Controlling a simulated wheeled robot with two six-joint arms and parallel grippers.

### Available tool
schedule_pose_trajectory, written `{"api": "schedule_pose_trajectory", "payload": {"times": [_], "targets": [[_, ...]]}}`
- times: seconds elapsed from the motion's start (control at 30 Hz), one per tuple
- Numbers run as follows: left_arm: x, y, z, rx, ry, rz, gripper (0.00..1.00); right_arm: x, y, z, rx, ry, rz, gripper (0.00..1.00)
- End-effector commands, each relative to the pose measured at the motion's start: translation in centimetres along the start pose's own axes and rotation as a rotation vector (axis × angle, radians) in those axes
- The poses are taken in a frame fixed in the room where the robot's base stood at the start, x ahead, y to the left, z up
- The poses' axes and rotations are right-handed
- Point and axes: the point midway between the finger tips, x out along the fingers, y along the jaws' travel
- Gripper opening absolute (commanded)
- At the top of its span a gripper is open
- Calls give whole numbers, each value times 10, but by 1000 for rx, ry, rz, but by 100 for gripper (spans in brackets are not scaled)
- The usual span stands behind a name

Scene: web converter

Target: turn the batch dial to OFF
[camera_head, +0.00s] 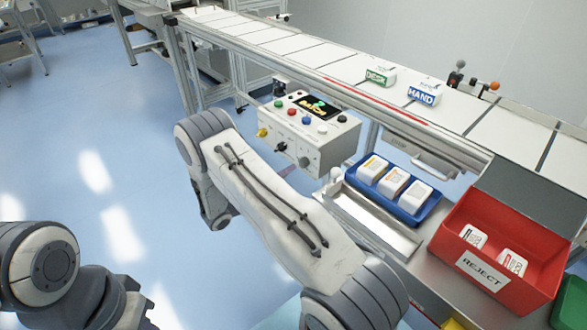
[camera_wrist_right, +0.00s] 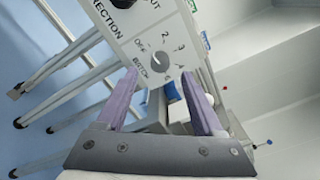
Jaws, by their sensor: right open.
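The batch dial (camera_wrist_right: 160,62) is a round grey knob on the white panel in the right wrist view. OFF, numbers and the word BATCH are printed around it. Its exact pointer setting is too small to tell. In the head view the dial (camera_head: 304,161) is on the front face of the control box (camera_head: 310,128). My right gripper (camera_wrist_right: 160,82) is open and empty, its two purple fingers pointing toward the panel, with the dial seen between and beyond their tips. In the head view my right arm hides most of that gripper. My left gripper is out of view.
The box front also carries a yellow knob (camera_head: 262,132); coloured buttons and a screen (camera_head: 315,106) are on top. A conveyor (camera_head: 330,60) runs behind. A blue tray (camera_head: 420,215) and a red REJECT bin (camera_head: 545,275) are to the right.

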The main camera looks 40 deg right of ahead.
Motion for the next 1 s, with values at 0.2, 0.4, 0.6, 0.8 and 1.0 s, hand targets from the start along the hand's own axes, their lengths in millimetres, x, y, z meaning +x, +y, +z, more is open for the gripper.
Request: {"api": "schedule_pose_trajectory", "payload": {"times": [0.2,0.4,0.6,0.8,1.0], "targets": [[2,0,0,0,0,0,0,-40,1,0,-1,-3,1,69],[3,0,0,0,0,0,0,-53,0,0,-2,-1,1,69],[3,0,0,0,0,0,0,-54,0,0,-1,0,0,69],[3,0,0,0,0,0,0,-53,0,0,-1,0,0,69],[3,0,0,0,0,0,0,-57,-6,2,32,21,7,69]]}}
